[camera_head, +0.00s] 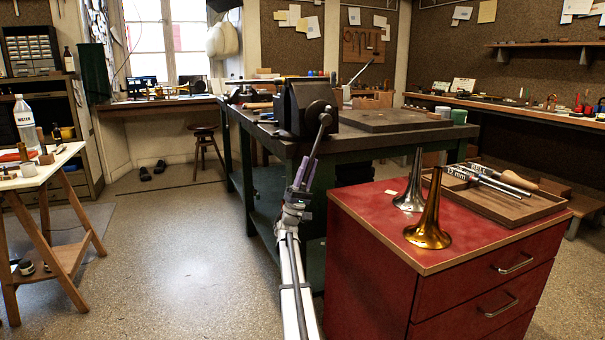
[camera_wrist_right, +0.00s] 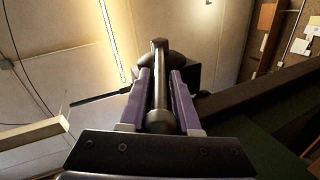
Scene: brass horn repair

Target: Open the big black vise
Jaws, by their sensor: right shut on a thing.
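The big black vise (camera_head: 297,106) is mounted at the near end of the dark green workbench. Its round screw head faces me, and a bar handle (camera_head: 320,132) slants down from it. My right gripper (camera_head: 305,172) is at the lower end of this handle. In the right wrist view, the purple fingers of my right gripper (camera_wrist_right: 160,100) are on both sides of the dark handle (camera_wrist_right: 159,75), shut on it near its ball end. The dark vise body shows behind the fingertips. I cannot tell how far apart the jaws are. My left gripper is not in view.
A red cabinet (camera_head: 372,217) stands close on the right, bearing a brass bell (camera_head: 429,225), a silver bell (camera_head: 411,190) and a tool tray (camera_head: 513,207). A white-topped trestle table (camera_head: 45,172) is at the left. The floor (camera_head: 180,240) between is clear.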

